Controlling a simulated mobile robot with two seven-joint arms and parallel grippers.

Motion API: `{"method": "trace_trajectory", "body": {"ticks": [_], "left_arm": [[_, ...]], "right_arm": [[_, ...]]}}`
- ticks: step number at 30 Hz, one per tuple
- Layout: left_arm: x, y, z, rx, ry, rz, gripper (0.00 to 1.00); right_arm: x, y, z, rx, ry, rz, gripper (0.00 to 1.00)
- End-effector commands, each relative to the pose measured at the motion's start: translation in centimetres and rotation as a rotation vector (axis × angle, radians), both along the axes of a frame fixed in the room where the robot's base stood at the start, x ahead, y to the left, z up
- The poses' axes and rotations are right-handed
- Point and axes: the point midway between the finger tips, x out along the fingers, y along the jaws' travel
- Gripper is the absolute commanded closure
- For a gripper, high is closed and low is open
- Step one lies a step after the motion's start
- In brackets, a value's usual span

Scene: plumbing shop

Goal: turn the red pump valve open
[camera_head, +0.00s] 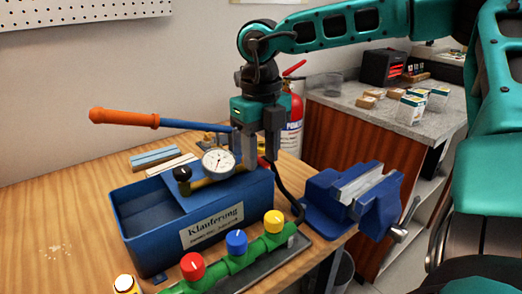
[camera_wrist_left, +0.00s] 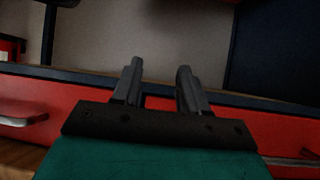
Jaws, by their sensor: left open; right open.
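The blue test pump (camera_head: 150,245) stands on the wooden table, with a gauge (camera_head: 218,161), a black knob (camera_head: 182,174) and an orange-handled lever (camera_head: 125,118). A small red part (camera_head: 264,162), possibly the pump valve, shows at the pump's back right, partly hidden by my right gripper. My right gripper (camera_head: 260,160) points down there, open, its fingers close around or in front of that red part; contact cannot be told. A red knob (camera_head: 192,265) also sits on the green manifold in front. My left gripper (camera_wrist_left: 160,68) is open and empty in the left wrist view.
The green manifold (camera_head: 210,281) also carries a blue knob (camera_head: 236,241) and a yellow knob (camera_head: 274,221). A blue vise (camera_head: 330,207) stands right of the pump. A black hose (camera_head: 291,199) runs between them. A fire extinguisher (camera_head: 293,130) stands behind.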

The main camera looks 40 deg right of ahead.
Motion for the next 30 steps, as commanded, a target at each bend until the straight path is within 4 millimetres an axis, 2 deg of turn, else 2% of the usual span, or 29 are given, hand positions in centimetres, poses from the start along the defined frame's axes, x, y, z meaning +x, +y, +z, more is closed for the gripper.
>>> {"method": "trace_trajectory", "body": {"ticks": [2,13,23,30], "left_arm": [[-0.02,0.04,-0.08,0.000,0.002,0.000,0.57],[-0.06,0.11,-0.19,0.003,0.002,0.001,0.57],[-0.07,0.14,-0.25,0.003,0.002,0.001,0.57],[-0.13,0.13,-0.65,0.003,0.007,0.002,0.57]], "right_arm": [[0.00,0.00,0.02,0.000,0.000,0.000,0.63],[0.01,-0.01,0.06,-0.001,0.000,0.000,0.99],[0.02,-0.05,0.06,-0.001,-0.001,0.006,1.00],[0.03,-0.42,0.03,-0.002,-0.002,0.078,1.00]]}}
